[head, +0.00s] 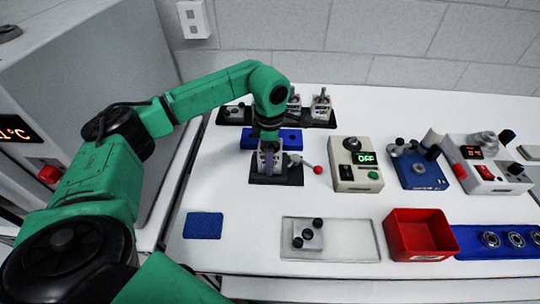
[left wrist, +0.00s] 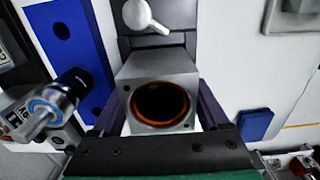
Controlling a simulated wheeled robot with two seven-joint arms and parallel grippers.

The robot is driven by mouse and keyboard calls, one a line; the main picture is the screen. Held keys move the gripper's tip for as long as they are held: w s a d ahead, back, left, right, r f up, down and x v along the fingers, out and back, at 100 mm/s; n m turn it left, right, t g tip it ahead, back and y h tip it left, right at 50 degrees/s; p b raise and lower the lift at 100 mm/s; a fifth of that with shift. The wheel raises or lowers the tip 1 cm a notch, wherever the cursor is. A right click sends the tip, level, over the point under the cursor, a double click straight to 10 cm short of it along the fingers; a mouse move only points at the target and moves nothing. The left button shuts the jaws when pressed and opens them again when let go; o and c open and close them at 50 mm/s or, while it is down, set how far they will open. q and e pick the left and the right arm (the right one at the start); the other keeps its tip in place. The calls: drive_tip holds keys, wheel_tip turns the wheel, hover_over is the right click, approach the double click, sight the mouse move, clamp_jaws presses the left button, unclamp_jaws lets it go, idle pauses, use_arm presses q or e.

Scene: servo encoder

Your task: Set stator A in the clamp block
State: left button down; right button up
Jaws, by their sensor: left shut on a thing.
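Stator A (left wrist: 163,67) is a square grey block with a round bore lined in copper orange, seen in the left wrist view. My left gripper (head: 268,163) is shut on it, with one dark finger on each side; it also shows in the left wrist view (left wrist: 160,108). The clamp block (head: 290,179) is black, with a silver lever ending in a red knob. The gripper and stator are right over or in the clamp block; I cannot tell whether the stator is fully seated. The gripper hides most of the stator in the head view. My right gripper is not in view.
A blue holder (head: 287,134) and a dark rack (head: 317,124) with several parts stand behind. A beige box (head: 356,178) reading OFF is to the right. A blue pad (head: 203,225), a pale tray (head: 360,240) and a red bin (head: 420,233) lie in front.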

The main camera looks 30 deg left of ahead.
use_arm(q)
drive_tip(key=shift+f, duration=0.15)
drive_tip(key=shift+f, duration=0.15)
drive_tip(key=shift+r, duration=0.35)
unclamp_jaws()
idle(0.6)
